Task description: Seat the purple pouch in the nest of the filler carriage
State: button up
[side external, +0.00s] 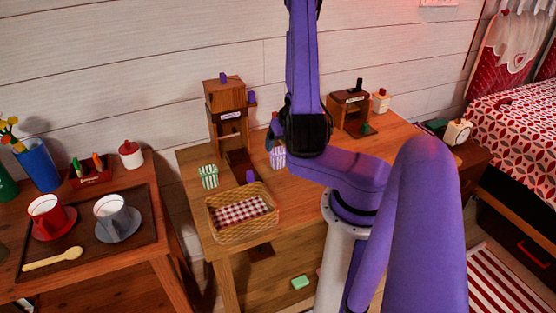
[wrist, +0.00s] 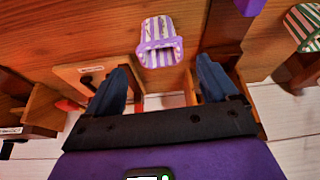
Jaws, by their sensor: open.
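The purple-and-white striped pouch (side external: 278,158) stands on the table right of the filler, partly hidden by my arm. In the wrist view the pouch (wrist: 160,45) lies ahead of and between my fingertips. My gripper (wrist: 163,70) is open and empty, its two dark blue fingers apart; in the side view it (side external: 276,128) is just above the pouch, mostly hidden. The wooden filler (side external: 228,112) has a dark carriage track (side external: 240,160) at its foot, with a purple knob (side external: 250,176) in front. The track (wrist: 225,28) also shows in the wrist view. The nest cannot be made out.
A green striped pouch (side external: 208,176) stands left of the filler. A wicker basket (side external: 214,222) with a checked cloth is at the front. Another wooden machine (side external: 350,112) stands at the back right. A side table with a tray (side external: 85,245) and cups is at left.

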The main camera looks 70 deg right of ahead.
aim_at(278, 152)
jog(key=shift+x, duration=3.45)
jog(key=shift+c, duration=0.3)
jog(key=c, duration=1)
